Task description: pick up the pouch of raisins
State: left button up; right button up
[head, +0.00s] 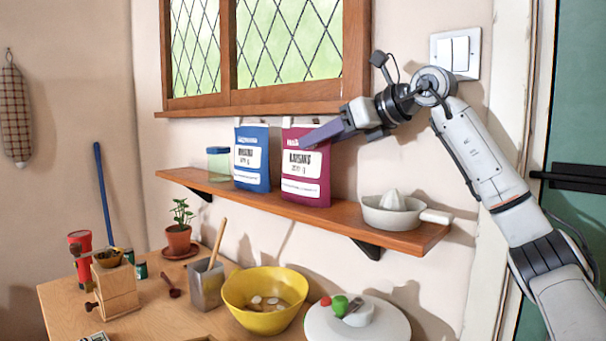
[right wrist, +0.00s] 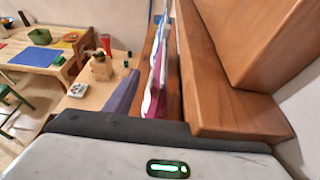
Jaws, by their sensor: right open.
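The pouch of raisins (head: 306,188) is magenta with white label panels and stands upright on the wooden wall shelf, below the window. In the right wrist view the magenta pouch (right wrist: 154,103) shows edge-on and narrow. My right gripper (head: 312,136) is open at the pouch's upper front, with one purple-grey finger crossing in front of its top right. The right wrist view shows this finger (right wrist: 122,97) just left of the pouch. The other finger is hidden, and I cannot tell whether either touches the pouch. My left gripper is not in view.
A white citrus juicer (head: 393,212) stands right. The window sill (head: 250,109) juts out closely above. Below is a cluttered table (head: 155,321).

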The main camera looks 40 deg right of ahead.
aim_at(304, 151)
jog(key=x, duration=0.6)
jog(key=shift+s+f+p, duration=0.15)
jog(key=shift+f+p, duration=0.2)
jog(key=shift+f, duration=0.1)
jog(key=shift+r, duration=0.1)
grip_shut()
